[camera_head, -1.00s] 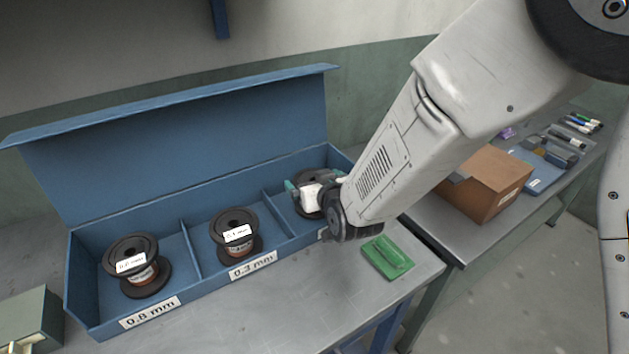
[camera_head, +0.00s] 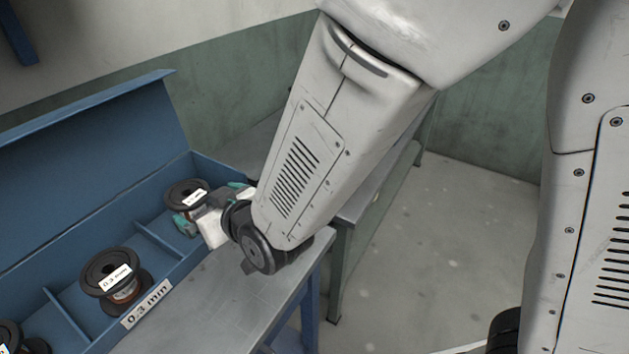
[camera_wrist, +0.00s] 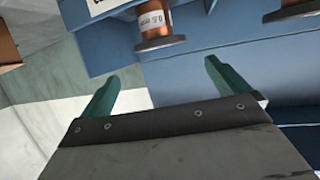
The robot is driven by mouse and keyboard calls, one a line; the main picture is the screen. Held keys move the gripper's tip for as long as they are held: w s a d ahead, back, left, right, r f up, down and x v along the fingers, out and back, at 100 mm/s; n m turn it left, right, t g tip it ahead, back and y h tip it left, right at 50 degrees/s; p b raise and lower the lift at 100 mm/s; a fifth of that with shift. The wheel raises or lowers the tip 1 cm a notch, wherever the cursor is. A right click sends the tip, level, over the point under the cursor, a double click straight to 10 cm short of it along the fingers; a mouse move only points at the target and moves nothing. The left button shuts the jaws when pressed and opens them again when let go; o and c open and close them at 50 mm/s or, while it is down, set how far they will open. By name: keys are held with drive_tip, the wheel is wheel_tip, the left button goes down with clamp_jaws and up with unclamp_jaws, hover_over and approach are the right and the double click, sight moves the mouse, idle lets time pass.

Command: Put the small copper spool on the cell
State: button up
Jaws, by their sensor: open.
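My gripper (camera_head: 200,203) is open at the far compartment of the blue box, beside a dark-flanged spool (camera_head: 184,191) with a white tag. In the wrist view, nothing sits between the fingers of my gripper (camera_wrist: 166,78); a copper-coloured spool (camera_wrist: 153,22) is beyond them at the top. Part of another copper-coloured spool (camera_wrist: 292,9) shows at the top right. A spool (camera_head: 124,292) with a copper band and white tag stands in the compartment marked 0.3 mm. A third spool (camera_head: 12,338) is cut off at the lower left. I cannot tell which is the small one.
The blue box (camera_head: 190,258) has low dividers and a raised lid (camera_head: 90,150) behind. The grey bench top (camera_head: 235,310) in front of it is bare. My arm hides part of a second bench. Open floor (camera_head: 430,250) lies to the right.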

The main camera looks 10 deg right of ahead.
drive_tip(key=d+r+m+g+h, duration=0.2)
drive_tip(key=d+r+h, duration=0.1)
drive_tip(key=d, duration=0.7)
drive_tip(key=d+r+m+g+h, duration=0.15)
drive_tip(key=d+r, duration=0.25)
drive_tip(key=d, duration=0.6)
drive_tip(key=s+d+r+m+g+h, duration=0.2)
drive_tip(key=s+d+g, duration=0.1)
drive_tip(key=s+d, duration=0.6)
drive_tip(key=s+d+r+m+g+h, duration=0.2)
drive_tip(key=s+d+g, duration=0.1)
drive_tip(key=s+d, duration=0.6)
drive_tip(key=shift+s+r, duration=0.4)
drive_tip(key=shift+s, duration=0.5)
